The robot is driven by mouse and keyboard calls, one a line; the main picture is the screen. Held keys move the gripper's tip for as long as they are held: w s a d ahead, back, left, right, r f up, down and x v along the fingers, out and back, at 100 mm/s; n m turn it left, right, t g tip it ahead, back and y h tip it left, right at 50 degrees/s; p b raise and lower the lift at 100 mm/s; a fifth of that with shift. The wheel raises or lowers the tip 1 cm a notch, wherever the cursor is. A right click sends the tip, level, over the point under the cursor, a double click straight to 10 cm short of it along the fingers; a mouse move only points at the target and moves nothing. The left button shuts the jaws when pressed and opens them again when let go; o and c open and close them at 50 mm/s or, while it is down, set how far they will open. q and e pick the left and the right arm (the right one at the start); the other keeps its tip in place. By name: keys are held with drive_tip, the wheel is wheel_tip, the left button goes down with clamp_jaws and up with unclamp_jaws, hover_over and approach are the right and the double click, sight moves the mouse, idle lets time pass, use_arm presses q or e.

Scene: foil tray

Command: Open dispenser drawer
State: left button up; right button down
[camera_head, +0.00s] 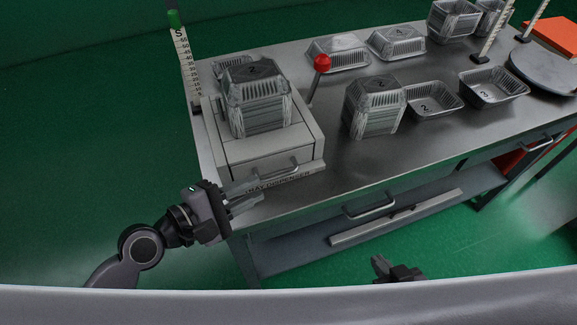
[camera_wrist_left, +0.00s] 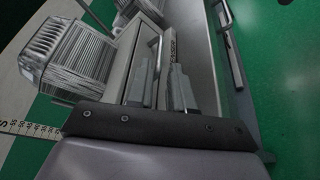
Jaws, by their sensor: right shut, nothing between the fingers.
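The dispenser (camera_head: 222,130) is a light grey box at the table's left end, with a stack of foil trays (camera_head: 258,100) on top. Its drawer front (camera_head: 300,160) looks flush with the box and carries a metal bar handle (camera_head: 278,171). My left gripper (camera_head: 260,189) is open just in front of the handle's left end. In the left wrist view, the handle (camera_wrist_left: 157,70) appears between the two fingers of the left gripper (camera_wrist_left: 160,88); contact cannot be told. My right gripper (camera_head: 379,265) is shut and empty at the bottom, below the table, partly cut off by a pale edge.
A red-knobbed lever (camera_head: 322,64) stands beside the dispenser. More foil trays (camera_head: 375,105) stand on the steel table (camera_head: 340,150). A table drawer handle (camera_head: 369,206) projects below the front edge. A ruler post (camera_head: 187,65) rises at the left corner.

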sight(277, 177)
use_arm(q)
drive_tip(key=shift+x, duration=3.5)
clamp_jaws()
